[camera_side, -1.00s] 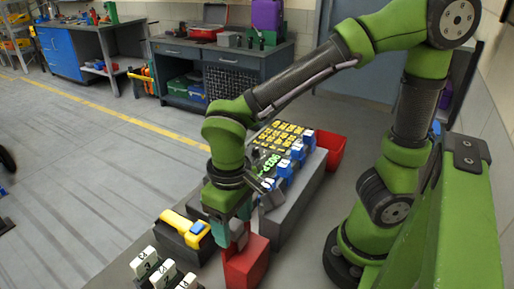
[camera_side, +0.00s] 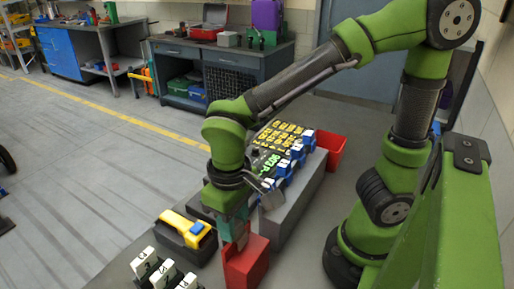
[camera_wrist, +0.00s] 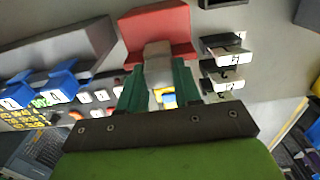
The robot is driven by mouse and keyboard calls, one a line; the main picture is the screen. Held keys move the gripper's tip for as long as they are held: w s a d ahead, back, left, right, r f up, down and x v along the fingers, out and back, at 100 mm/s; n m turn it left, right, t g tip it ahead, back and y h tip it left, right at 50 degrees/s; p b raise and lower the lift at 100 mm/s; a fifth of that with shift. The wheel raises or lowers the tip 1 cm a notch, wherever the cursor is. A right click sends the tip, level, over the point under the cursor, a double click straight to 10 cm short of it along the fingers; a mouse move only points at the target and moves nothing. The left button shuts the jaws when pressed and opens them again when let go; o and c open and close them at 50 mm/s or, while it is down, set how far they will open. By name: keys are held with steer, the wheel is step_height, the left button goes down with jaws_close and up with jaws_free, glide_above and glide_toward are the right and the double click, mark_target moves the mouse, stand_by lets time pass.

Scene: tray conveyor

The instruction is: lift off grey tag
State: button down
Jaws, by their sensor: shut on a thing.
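My gripper (camera_side: 236,222) hangs over the red bin (camera_side: 246,264) with its teal fingers pointing down. In the wrist view my gripper (camera_wrist: 158,84) is shut on the grey tag (camera_wrist: 157,50), a small pale grey block between the fingertips. The tag's lower end overlaps the red bin (camera_wrist: 178,22) in the wrist view. In the side view the grey tag (camera_side: 242,238) shows just below the fingers, at the bin's upper edge. I cannot tell whether it touches the bin.
A yellow scanner (camera_side: 184,224) lies on a dark block left of my gripper. White numbered tags (camera_side: 145,262) stand in front. A grey bench (camera_side: 295,205) with blue holders (camera_side: 283,168) and a lit green display (camera_side: 268,164) stands behind. Another red bin (camera_side: 332,148) is at its far end.

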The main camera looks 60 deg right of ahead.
step_height(320, 180, up, 12)
steer(key=s, duration=1.3)
steer(key=shift+s, duration=0.15)
steer(key=shift+r, duration=0.1)
step_height(320, 180, up, 6)
steer(key=shift+r, duration=0.15)
stand_by(0.8)
